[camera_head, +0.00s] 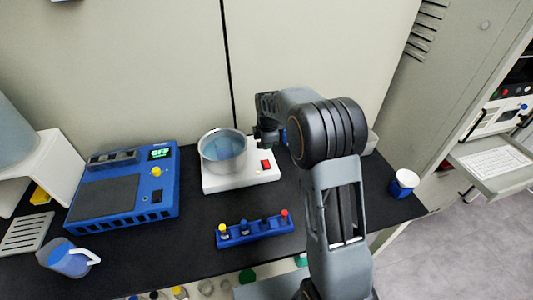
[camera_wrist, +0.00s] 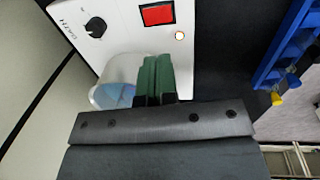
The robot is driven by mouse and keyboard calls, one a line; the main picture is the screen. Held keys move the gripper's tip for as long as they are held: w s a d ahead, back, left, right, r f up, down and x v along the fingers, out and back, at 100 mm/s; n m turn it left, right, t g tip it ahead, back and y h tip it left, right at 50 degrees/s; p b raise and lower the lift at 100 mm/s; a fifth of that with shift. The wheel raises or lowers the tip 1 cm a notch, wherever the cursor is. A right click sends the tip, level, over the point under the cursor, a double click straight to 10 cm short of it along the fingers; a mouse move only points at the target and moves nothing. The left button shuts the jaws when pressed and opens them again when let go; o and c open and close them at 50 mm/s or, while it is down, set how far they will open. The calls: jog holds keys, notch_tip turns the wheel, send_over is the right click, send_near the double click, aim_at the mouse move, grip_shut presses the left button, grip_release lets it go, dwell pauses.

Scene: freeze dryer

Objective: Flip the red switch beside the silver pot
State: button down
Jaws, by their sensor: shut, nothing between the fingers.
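The silver pot (camera_head: 222,152) holds blue liquid and stands on the left part of a white base (camera_head: 225,184). The red switch (camera_head: 266,164) is on the base's top, right of the pot. Contact with the switch does not show.
A blue rack (camera_head: 255,232) with coloured-top items lies in front of the base. A blue device (camera_head: 125,187) stands to the left, with a pitcher (camera_head: 68,258) before it. A blue-and-white cup (camera_head: 403,183) is at the right. The wall is close behind.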

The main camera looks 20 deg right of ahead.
aim_at(266, 161)
jog(key=shift+s+r, duration=0.15)
jog(key=shift+r, duration=0.85)
jog(key=shift+s+r, duration=0.1)
jog(key=shift+r, duration=0.85)
jog(key=shift+w+d+r, duration=0.1)
jog(key=shift+w, duration=0.65)
jog(key=f+p, duration=0.1)
jog(key=f, duration=0.3)
jog(key=w+f, duration=0.1)
jog(key=f, duration=0.4)
jog(key=f+p, duration=0.1)
jog(key=f, duration=0.4)
jog(key=shift+w+p, duration=0.3)
jog(key=shift+w, duration=0.05)
